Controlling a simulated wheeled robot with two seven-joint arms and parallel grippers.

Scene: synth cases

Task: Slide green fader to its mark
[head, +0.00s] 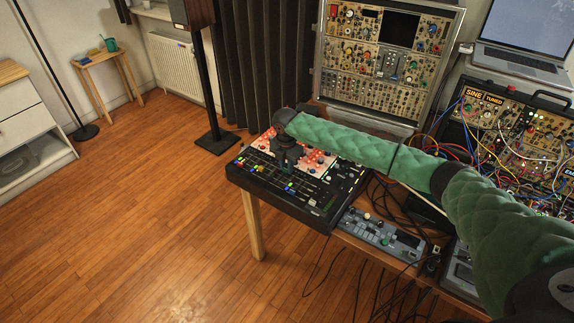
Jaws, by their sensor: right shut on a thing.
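A black mixer console (318,213) sits at the left end of the wooden table, with red knobs and a row of small coloured fader caps. My right arm reaches in from the right in a green padded sleeve. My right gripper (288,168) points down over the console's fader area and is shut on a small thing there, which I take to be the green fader. The fingers hide the cap, and its mark is too small to make out. My left gripper is not in view.
A small grey device (383,236) lies right of the console. A modular synth case (375,80) stands behind, and a patched case (515,135) with loose cables is at right. A laptop (525,52) sits above it. The wooden floor (140,220) at left is clear.

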